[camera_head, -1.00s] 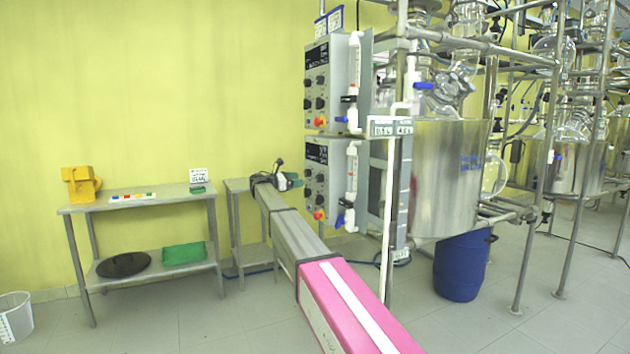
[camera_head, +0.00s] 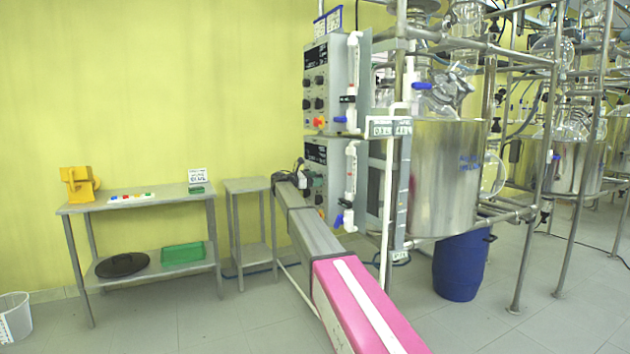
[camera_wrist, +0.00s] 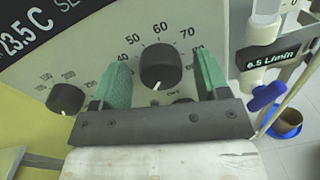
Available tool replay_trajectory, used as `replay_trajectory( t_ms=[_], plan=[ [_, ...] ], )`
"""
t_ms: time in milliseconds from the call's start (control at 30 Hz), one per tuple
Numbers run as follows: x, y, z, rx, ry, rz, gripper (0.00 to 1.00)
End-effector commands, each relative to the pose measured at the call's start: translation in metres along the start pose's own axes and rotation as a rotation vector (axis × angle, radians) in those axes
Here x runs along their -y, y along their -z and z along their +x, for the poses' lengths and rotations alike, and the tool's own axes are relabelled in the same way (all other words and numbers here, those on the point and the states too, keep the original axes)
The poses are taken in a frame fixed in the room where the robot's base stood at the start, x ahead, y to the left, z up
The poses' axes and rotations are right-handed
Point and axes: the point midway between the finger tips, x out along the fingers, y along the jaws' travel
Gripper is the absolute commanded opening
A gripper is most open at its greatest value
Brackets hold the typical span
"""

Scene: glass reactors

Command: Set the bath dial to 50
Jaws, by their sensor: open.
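The dial (camera_wrist: 160,70) is a round black knob on a grey panel in the wrist view. Numbers from 40 to about 80 arc over it, with 50 at its upper left. A small white mark shows at the knob's lower edge, away from 50. My gripper (camera_wrist: 161,60) is open, with one green finger left of the knob and one right of it; I cannot tell if either touches it. In the head view my gripper (camera_head: 307,180) is at the lower control box (camera_head: 318,152), and my arm hides part of that box.
A second black knob (camera_wrist: 66,98) is left of the dial. A display (camera_wrist: 38,38) reads 23.5 C. A flowmeter with a blue valve (camera_wrist: 266,95) stands close on the right. The upper control box (camera_head: 317,85) hangs above. A steel table (camera_head: 150,200) stands left.

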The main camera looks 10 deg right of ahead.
Motion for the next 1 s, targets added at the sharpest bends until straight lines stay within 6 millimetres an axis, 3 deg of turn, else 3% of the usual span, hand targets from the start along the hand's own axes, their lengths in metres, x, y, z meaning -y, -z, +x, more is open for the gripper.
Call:
replay_trajectory(
  t_ms=[33,167,567,1000],
  plan=[
    [0.0000,0.0000,-0.0001,0.000,0.000,0.000,0.59],
    [0.0000,0.0000,-0.0003,0.000,0.000,0.000,0.19],
    [0.0004,-0.0002,-0.0005,-0.002,0.001,0.050,0.19],
    [0.0016,-0.0006,-0.0007,-0.017,0.005,0.384,0.19]
  ],
)
